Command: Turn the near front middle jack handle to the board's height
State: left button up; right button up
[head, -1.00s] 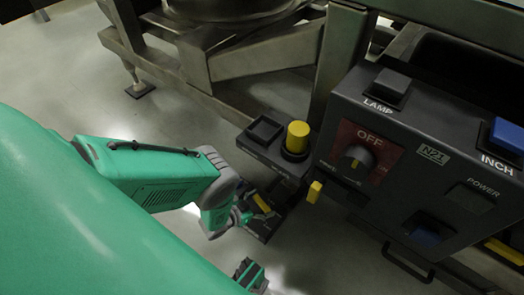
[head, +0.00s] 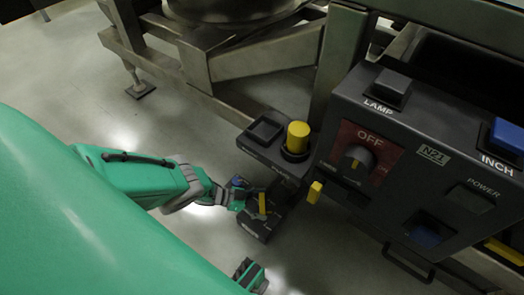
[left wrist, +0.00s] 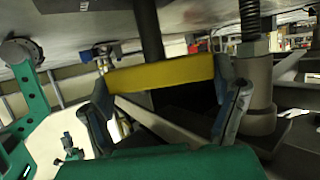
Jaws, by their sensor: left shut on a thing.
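The yellow jack handle (head: 262,204) is a short bar on a dark unit low beneath the shelf with the yellow knob. It stands nearly upright in the head view. My left gripper (head: 250,199) reaches it from the left and is shut on it. In the left wrist view the yellow bar (left wrist: 160,74) lies across between the two fingers of my left gripper (left wrist: 165,88), which are on either end of it. The head view does not clearly show the jack's board or its height.
The dark control box (head: 410,170) with dial and buttons stands at the right. A shelf (head: 263,151) with a yellow knob (head: 298,137) sits above the handle. Steel frame beams (head: 265,52) run behind. The floor at left is open.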

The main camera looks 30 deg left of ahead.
pick_arm(q)
jog(key=shift+w, duration=0.15)
dwell(0.6)
jog(key=o, duration=1.1)
jog(key=shift+g, duration=0.3)
jog(key=shift+v, duration=0.95)
jog(key=v, duration=1)
jog(key=shift+f, duration=0.15)
